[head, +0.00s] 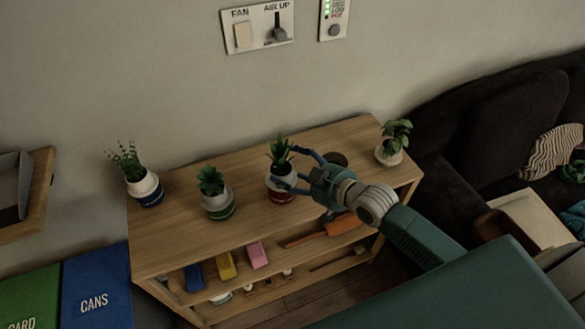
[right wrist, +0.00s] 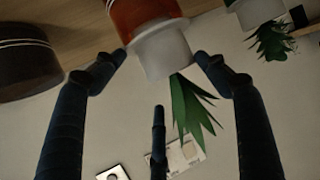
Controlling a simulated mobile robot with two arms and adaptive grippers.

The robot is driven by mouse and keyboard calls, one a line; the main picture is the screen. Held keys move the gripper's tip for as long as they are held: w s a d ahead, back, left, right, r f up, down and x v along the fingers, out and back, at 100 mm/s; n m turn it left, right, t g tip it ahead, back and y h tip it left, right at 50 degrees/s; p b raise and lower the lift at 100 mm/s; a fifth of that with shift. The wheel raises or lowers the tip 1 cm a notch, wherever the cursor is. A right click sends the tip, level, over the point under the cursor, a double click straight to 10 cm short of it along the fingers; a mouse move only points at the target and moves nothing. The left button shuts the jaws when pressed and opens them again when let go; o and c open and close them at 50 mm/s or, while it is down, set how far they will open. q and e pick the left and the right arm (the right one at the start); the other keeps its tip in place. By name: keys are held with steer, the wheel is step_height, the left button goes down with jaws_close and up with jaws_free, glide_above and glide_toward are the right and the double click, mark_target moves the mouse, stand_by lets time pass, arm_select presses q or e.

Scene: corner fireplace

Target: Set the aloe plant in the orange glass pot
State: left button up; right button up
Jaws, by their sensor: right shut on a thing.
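The aloe plant (head: 280,150), with spiky green leaves in a white inner pot, is at the orange glass pot (head: 284,196) on the shelf top. In the right wrist view, its leaves (right wrist: 190,108) and white inner pot (right wrist: 163,48) stick out of the mouth of the orange glass pot (right wrist: 142,14); how deep it sits is hidden. My right gripper (head: 287,168) is shut on the white inner pot, fingers on either side of it (right wrist: 162,58). My left gripper is not in view.
On the same wooden shelf (head: 165,245) stand a green-based potted plant (head: 218,204), a blue-based one (head: 145,188) and a white-potted one (head: 390,154). A dark pot (right wrist: 24,62) is beside the orange one. Toys lie on the lower shelf.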

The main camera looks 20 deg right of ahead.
steer(key=shift+f+b, duration=0.3)
steer(key=shift+f, duration=0.2)
stand_by(0.6)
steer(key=o, duration=0.9)
steer(key=shift+f, duration=0.1)
steer(key=shift+s, duration=0.1)
